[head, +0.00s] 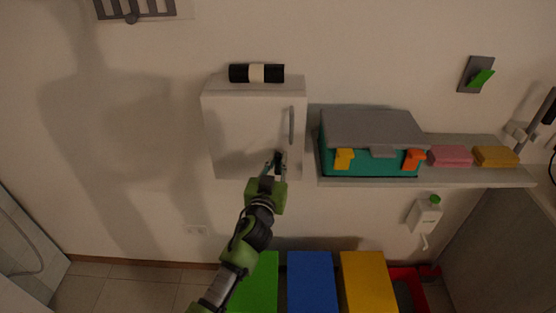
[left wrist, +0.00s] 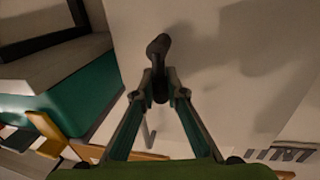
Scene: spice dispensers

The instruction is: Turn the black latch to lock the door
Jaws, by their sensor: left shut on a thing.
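The black latch (head: 279,156) sits low on the right side of the white cabinet door (head: 245,130), below the grey vertical handle (head: 291,125). In the left wrist view the latch (left wrist: 158,48) is a dark lever whose rounded end sticks out beyond the fingers. My left gripper (head: 273,170) is at the door's lower right and is shut on the latch. In the left wrist view its two fingertips (left wrist: 160,88) close on the latch from both sides and hide part of it. The door lies flush with the cabinet in the head view. My right gripper is not in view.
Right of the cabinet, a shelf (head: 470,178) bears a teal box with a grey lid (head: 372,130) and pink and yellow blocks. Green, blue (head: 310,280) and yellow bins stand below.

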